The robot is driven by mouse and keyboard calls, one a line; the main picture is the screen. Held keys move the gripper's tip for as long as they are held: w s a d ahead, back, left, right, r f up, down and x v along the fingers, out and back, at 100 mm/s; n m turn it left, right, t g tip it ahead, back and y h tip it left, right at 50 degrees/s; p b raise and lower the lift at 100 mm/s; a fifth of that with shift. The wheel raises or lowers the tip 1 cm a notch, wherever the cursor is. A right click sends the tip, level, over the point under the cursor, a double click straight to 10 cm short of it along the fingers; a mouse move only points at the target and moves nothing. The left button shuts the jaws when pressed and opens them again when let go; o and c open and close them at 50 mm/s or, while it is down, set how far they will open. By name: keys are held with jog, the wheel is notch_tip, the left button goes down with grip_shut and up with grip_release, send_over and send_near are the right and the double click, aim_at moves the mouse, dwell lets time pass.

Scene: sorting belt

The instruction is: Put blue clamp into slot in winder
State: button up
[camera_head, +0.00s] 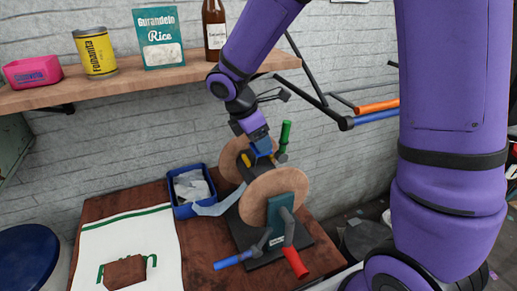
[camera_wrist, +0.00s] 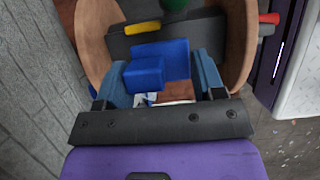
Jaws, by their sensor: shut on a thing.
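The winder is a dark-based stand with two brown round discs (camera_head: 274,197) on the table; its discs also show on both sides in the wrist view (camera_wrist: 97,38). My gripper (camera_head: 262,150) is above the winder, between the discs, pointing down. The clamp sits by the winder's dark bar, near a yellow piece (camera_wrist: 142,27). The slot is not clearly visible, and I cannot tell whether the clamp touches the bar.
A blue bin (camera_head: 190,192) with pale cloth-like material stands left of the winder. A white cloth bag (camera_head: 128,248) with a brown piece lies on the table's left. The winder has blue and red handles (camera_head: 295,262) in front. A shelf (camera_head: 150,88) with groceries is behind.

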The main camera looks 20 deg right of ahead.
aim_at(258, 152)
jog(key=shift+f, duration=1.65)
jog(key=shift+f, duration=0.6)
jog(key=o, duration=0.9)
jog(key=shift+r, duration=0.6)
jog(key=v, duration=1.2)
